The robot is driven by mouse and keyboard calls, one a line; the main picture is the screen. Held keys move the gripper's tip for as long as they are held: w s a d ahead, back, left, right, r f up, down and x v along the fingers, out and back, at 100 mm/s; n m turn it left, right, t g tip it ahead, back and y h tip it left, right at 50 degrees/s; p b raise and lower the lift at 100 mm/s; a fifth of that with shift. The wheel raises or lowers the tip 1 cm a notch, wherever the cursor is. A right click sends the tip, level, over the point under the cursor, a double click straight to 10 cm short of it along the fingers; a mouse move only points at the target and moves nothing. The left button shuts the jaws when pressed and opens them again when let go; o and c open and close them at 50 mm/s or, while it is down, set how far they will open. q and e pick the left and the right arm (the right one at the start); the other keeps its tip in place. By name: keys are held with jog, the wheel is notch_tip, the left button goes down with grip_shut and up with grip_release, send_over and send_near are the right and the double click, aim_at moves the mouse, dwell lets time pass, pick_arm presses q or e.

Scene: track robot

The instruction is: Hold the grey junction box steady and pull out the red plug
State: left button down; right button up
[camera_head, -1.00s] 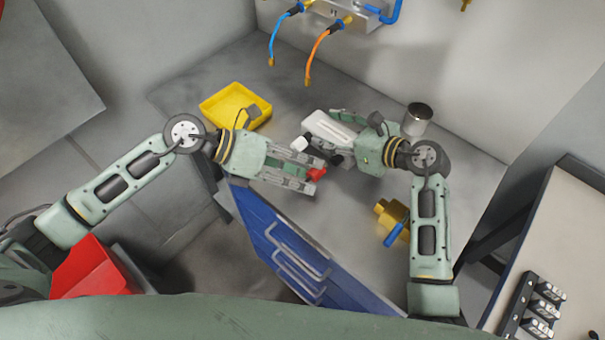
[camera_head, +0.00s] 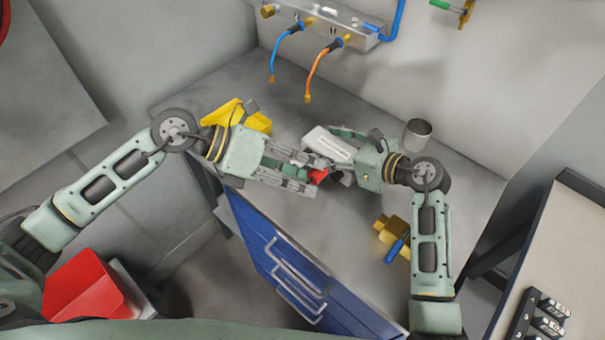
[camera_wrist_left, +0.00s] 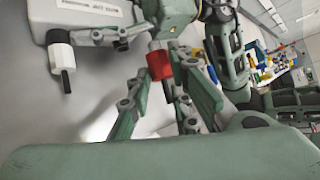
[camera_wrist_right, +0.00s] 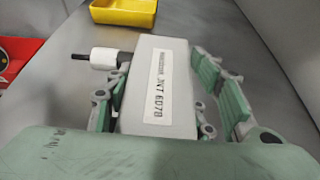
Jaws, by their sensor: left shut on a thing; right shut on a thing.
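The grey junction box (camera_head: 328,144) is a pale box with a printed label. It also shows in the right wrist view (camera_wrist_right: 172,60), between the fingers of my right gripper (camera_head: 350,160), which is shut on it. The red plug (camera_head: 318,176) is at the box's near side in the head view. My left gripper (camera_head: 316,177) is shut on the red plug, which shows between its fingers in the left wrist view (camera_wrist_left: 159,65). A white plug with a black end (camera_wrist_left: 62,56) sticks out beside it. I cannot tell how deep the red plug sits.
A yellow tray (camera_head: 222,111) lies behind my left wrist. A metal cup (camera_head: 417,134) and a brass valve with a blue handle (camera_head: 395,250) stand on the grey table near my right arm. Blue and orange hoses (camera_head: 318,72) hang at the back wall.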

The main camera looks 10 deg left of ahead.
jog(key=shift+f, duration=0.1)
jog(key=o, duration=1.4)
jog(key=v, duration=1.2)
